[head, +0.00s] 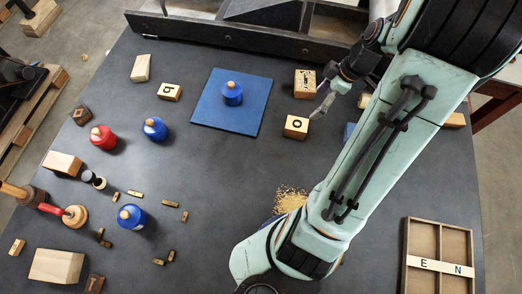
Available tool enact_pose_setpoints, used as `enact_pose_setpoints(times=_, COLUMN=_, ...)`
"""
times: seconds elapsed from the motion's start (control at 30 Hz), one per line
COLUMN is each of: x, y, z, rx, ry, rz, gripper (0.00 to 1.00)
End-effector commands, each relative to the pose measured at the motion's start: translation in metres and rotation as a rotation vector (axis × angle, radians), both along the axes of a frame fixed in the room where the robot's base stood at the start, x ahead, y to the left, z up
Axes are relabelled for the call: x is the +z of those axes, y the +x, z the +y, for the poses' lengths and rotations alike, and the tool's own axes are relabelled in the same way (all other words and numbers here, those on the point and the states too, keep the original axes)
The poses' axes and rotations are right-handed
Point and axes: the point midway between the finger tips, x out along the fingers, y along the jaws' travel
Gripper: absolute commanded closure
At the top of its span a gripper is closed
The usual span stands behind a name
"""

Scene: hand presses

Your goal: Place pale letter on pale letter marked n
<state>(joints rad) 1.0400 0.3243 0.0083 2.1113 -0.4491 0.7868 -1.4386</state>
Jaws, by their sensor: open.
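A pale letter block (296,126) with a round dark character like an "o" on top lies on the dark table at centre right. A second pale block (305,82) stands just behind it, its dark mark partly covered by a finger or too small to read surely. A third pale block (171,92) at upper left bears a character like "b" or "q". I cannot tell which block is the n. My gripper (322,89) is open and empty, its fingers close to the right side of the first two blocks. Contact cannot be told.
A blue mat (232,118) with a blue lidded pot (232,92) is left of the blocks. Red (103,137) and blue pots, stamps and small brass pieces crowd the left. A wooden tray (438,243) is at lower right. The middle front is mostly clear beside yellow grains (291,200).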

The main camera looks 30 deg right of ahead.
Motion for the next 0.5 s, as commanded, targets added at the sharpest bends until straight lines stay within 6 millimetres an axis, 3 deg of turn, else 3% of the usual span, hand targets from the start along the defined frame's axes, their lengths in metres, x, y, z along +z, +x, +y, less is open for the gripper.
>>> enact_pose_setpoints(times=0.1, x=0.038, y=0.009, z=0.076, rx=-0.082, ry=-0.029, rz=0.123, gripper=0.26)
enact_pose_setpoints(times=0.23, x=0.068, y=-0.017, z=0.154, rx=-0.254, ry=-0.080, rz=0.236, gripper=0.26)
enact_pose_setpoints(times=0.33, x=0.079, y=-0.048, z=0.193, rx=-0.386, ry=-0.114, rz=0.279, gripper=0.26)
enact_pose_setpoints(times=0.5, x=0.083, y=-0.086, z=0.219, rx=-0.543, ry=-0.138, rz=0.305, gripper=0.26)
